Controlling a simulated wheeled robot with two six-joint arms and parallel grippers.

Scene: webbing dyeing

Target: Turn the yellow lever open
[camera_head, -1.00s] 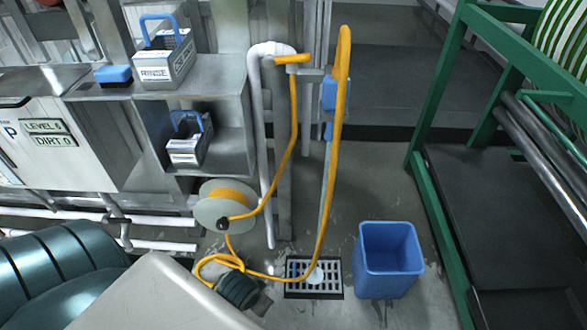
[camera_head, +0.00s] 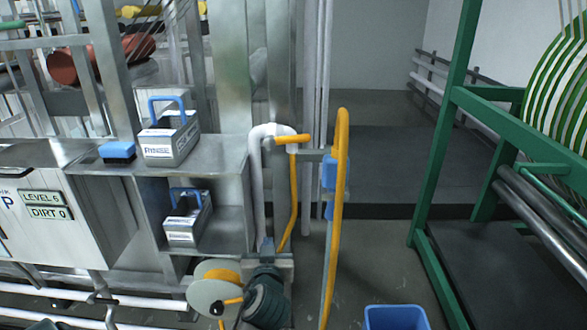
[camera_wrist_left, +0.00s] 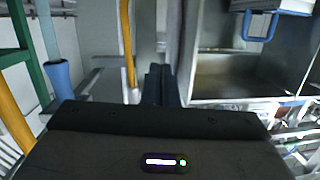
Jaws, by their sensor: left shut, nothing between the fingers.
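The yellow lever (camera_head: 293,139) sticks out to the right from the top of a bent white pipe (camera_head: 257,185) in the head view. A yellow hose (camera_head: 292,205) hangs below it. My left gripper (camera_head: 266,244) is shut and empty, pointing up in front of the lower part of the white pipe. It is well below the lever and apart from it. In the left wrist view its dark fingers (camera_wrist_left: 160,84) are together, and the yellow hose (camera_wrist_left: 127,45) hangs beside them. I cannot make out the lever there. My right gripper is not in view.
A metal shelf (camera_head: 222,152) with grey boxes (camera_head: 170,140) stands left of the pipe. A hose reel (camera_head: 213,297) is beside my left arm. A tall yellow hose loop (camera_head: 337,215) stands to the right, with a blue bucket (camera_head: 396,318) and a green frame (camera_head: 445,140) beyond.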

